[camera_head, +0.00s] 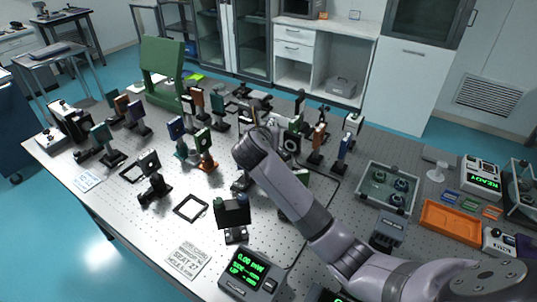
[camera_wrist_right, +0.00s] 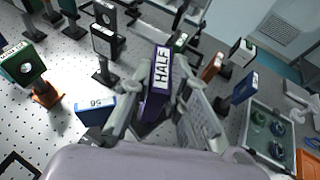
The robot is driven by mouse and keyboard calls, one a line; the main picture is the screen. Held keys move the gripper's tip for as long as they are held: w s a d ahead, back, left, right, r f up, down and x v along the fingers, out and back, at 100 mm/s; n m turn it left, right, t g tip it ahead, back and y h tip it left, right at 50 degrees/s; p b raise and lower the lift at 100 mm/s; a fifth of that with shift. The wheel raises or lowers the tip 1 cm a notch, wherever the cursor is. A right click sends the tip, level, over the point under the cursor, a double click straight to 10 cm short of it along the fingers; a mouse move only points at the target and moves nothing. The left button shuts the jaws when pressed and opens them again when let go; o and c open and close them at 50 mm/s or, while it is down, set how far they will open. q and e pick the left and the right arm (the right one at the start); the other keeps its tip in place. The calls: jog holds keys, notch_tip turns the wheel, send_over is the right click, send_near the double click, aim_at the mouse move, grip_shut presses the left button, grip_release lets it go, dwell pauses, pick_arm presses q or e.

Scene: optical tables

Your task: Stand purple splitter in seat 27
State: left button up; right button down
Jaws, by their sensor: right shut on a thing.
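The purple splitter (camera_wrist_right: 155,92), with a white label reading HALF, is between the fingers of my right gripper (camera_wrist_right: 163,98) in the right wrist view. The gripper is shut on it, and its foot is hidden. In the head view my right wrist (camera_head: 252,148) is over the middle of the table and hides the splitter. A card (camera_head: 187,261) printed SEAT 27 lies near the table's front edge. An empty black square outline (camera_head: 204,213) is just behind the card; I cannot tell for sure that it is the seat. My left gripper is not in view.
Several mounted optics crowd around the gripper, including a blue one (camera_wrist_right: 95,108) and a green one on an orange foot (camera_head: 204,145). A dark mount (camera_head: 233,213) and a meter (camera_head: 250,272) stand right of the card. A grey tray (camera_head: 362,196) is at the right.

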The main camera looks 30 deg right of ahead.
notch_tip(320, 180, down, 10)
jog(key=shift+w+f+p, duration=0.15)
jog(key=shift+p, duration=0.15)
dwell(0.3)
jog(key=c, duration=1.9)
grip_release()
jog(key=shift+f, duration=0.15)
jog(key=o, duration=0.4)
jog(key=shift+c, duration=0.2)
